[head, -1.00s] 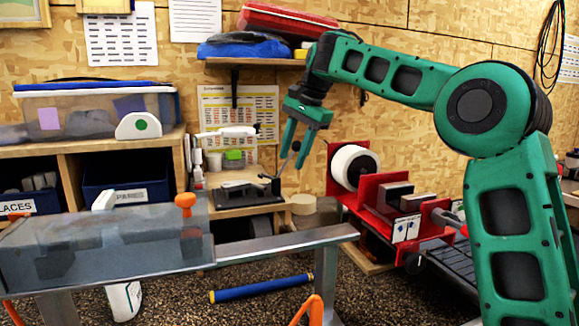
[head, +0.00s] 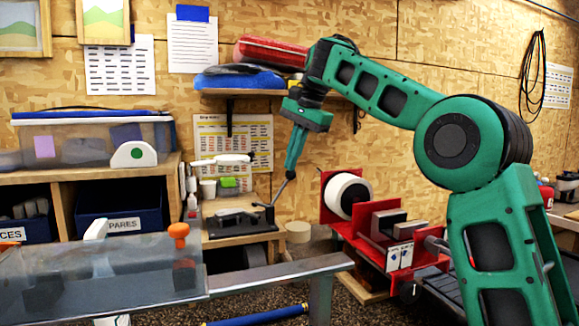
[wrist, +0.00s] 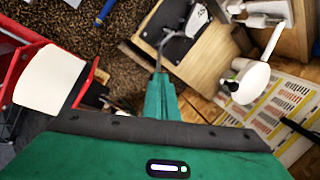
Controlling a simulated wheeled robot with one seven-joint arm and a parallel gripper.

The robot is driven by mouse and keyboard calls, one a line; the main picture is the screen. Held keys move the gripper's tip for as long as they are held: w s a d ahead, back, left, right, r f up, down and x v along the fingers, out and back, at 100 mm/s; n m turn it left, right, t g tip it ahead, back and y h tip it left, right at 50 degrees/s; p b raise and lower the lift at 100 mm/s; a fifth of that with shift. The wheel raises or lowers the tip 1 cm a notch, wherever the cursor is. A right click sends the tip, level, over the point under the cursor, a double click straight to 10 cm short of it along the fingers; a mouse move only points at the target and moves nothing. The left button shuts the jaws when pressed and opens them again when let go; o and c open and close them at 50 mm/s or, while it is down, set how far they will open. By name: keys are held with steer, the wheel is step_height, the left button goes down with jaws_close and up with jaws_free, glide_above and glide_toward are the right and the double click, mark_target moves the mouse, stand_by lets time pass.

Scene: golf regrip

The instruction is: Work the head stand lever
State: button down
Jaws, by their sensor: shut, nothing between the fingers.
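The head stand (head: 240,222) is a dark, low fixture on a wooden bench in the head view. Its thin grey lever (head: 280,192) rises at the right side, leaning up and right to a small knob. My gripper (head: 290,172) points down with its green fingers together, the tips right at the lever's upper end. In the wrist view, the shut fingertips (wrist: 161,78) lie just below the bent lever (wrist: 163,45); the head stand (wrist: 185,18) shows partly at the top. The fingers hold nothing. I cannot tell whether they touch the lever.
A red stand with a white roll (head: 348,190) is close to the right of the lever. A shelf (head: 260,92) with a red case and blue cloth hangs above. A metal rail table (head: 275,272) crosses the front.

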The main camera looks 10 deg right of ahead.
steer(key=s+a+n+t+h, duration=0.2)
steer(key=s+a+n+t, duration=0.15)
steer(key=a+n, duration=0.5)
steer(key=s+r+n+t+h, duration=0.5)
steer(key=s+n+t, duration=0.1)
steer(key=s+n, duration=0.2)
steer(key=s+d+f+x, duration=0.1)
steer(key=d+x, duration=0.1)
steer(key=x, duration=1.1)
steer(key=shift+f, duration=0.15)
steer(key=shift+y, duration=0.3)
